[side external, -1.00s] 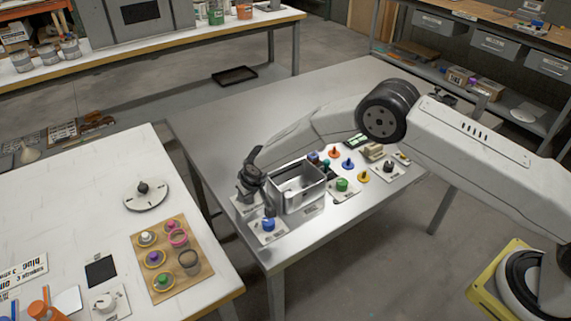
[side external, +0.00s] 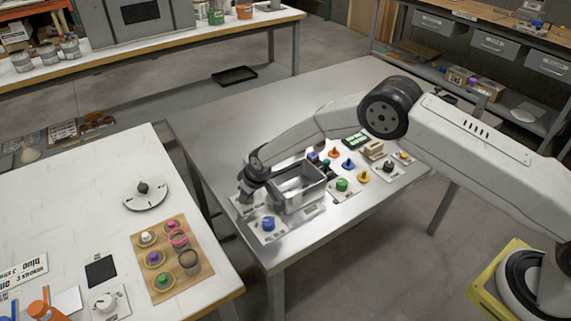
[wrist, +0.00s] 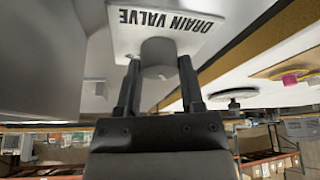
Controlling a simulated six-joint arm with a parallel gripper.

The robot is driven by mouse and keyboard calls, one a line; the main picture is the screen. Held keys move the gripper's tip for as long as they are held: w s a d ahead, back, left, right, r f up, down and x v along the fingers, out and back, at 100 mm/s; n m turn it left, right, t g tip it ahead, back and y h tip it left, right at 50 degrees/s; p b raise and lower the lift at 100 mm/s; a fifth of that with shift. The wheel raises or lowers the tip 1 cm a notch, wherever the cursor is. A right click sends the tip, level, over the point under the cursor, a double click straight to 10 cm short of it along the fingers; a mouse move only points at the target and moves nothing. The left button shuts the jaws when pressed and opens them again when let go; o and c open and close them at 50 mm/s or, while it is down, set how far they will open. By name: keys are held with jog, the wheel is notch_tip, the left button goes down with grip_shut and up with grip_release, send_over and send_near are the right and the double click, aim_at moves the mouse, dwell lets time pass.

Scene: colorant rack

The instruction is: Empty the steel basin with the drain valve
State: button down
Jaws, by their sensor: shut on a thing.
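The steel basin (side external: 318,190) is an open square metal box near the table's front left corner. My gripper (side external: 243,199) is just left of it, pointing down. In the wrist view my gripper (wrist: 158,68) has its two dark fingers on either side of a round grey knob (wrist: 158,52), shut on it. The knob stands on a white plate (wrist: 122,38) printed "DRAIN VALVE". In the side view my gripper hides the knob. The inside of the basin shows only partly, so I cannot tell its liquid level.
A blue knob (side external: 268,223) on a white plate stands in front of the basin. A green knob (side external: 342,185) is to its right, with several coloured pegs behind. A white table (side external: 80,200) with a tan cup board (side external: 145,272) stands to the left. The steel table's back is clear.

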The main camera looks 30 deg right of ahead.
jog(key=shift+c, duration=1.1)
grip_release()
jog(key=shift+r, duration=0.1)
jog(key=v, duration=0.7)
jog(key=shift+r, duration=0.35)
jog(key=shift+s, duration=0.15)
